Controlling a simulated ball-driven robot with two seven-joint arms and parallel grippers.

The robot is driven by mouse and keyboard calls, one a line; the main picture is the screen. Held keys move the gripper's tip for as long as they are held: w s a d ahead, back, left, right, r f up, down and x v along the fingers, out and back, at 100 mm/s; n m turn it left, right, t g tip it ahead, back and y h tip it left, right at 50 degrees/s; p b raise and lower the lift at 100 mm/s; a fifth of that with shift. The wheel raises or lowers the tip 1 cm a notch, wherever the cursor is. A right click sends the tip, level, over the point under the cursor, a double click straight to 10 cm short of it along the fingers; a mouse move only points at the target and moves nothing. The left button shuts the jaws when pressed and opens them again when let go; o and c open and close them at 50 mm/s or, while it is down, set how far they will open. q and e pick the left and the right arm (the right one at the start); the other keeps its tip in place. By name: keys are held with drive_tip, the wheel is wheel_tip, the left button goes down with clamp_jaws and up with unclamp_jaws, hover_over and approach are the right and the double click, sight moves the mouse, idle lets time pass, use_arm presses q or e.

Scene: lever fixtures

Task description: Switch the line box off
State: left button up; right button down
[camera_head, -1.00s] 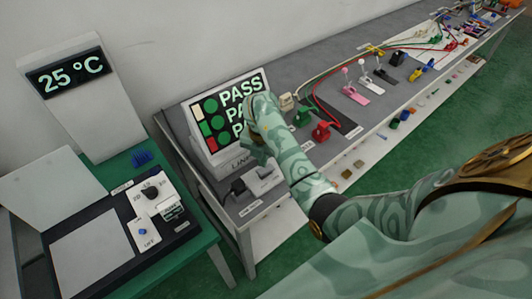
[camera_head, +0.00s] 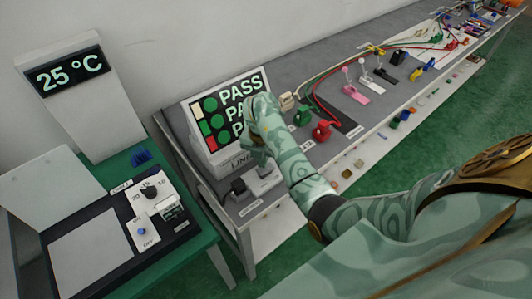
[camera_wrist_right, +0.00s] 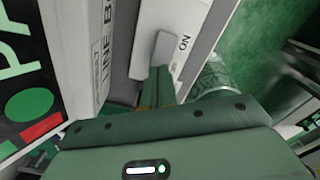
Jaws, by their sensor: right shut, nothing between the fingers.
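The line box (camera_head: 202,142) is a white box with a dark screen reading PASS in rows, at the left end of the long bench. A small grey-white switch unit (camera_head: 264,184) stands in front of it. In the right wrist view the switch unit (camera_wrist_right: 170,22) carries the word ON, and the line box (camera_wrist_right: 88,25) shows part of its name. My right gripper (camera_head: 261,168) is shut and empty, its green fingers (camera_wrist_right: 158,88) right at the switch unit. They hide part of it; I cannot tell whether they touch. My left gripper is not in view.
A black plug (camera_head: 238,186) sits left of the switch unit. A green table (camera_head: 190,251) at left holds a dial panel (camera_head: 150,192) and a 25 °C display (camera_head: 68,72).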

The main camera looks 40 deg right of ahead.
drive_tip(key=shift+f+b, duration=0.7)
drive_tip(key=shift+f, duration=0.3)
drive_tip(key=shift+r, duration=0.15)
wheel_tip(320, 180, up, 7)
drive_tip(key=p, duration=0.6)
idle(0.4)
